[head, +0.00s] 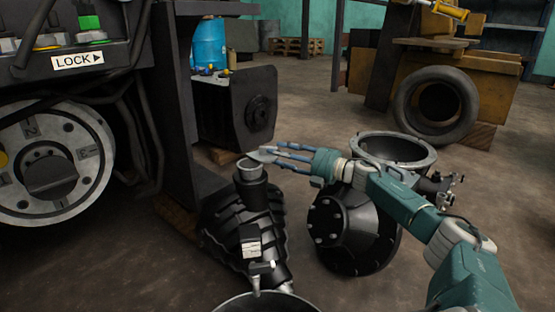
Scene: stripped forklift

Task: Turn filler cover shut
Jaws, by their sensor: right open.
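A black upright filler neck (252,190) with a grey round top (249,165) stands left of centre, on a ribbed black part. I take this to be the filler; whether its cover is open or closed I cannot tell. My right gripper (264,155) reaches in from the right, its fingers pointing left, with the tips just above and beside the grey top. The fingers are apart, and no held object shows clearly between them. Contact with the top cannot be made out. My left gripper is not in view.
A black domed housing (345,230) and a grey ring-shaped part (397,150) stand under my right arm. A large machine with a round dial (50,175) and a LOCK label (78,61) fills the left. Floor at lower left is clear.

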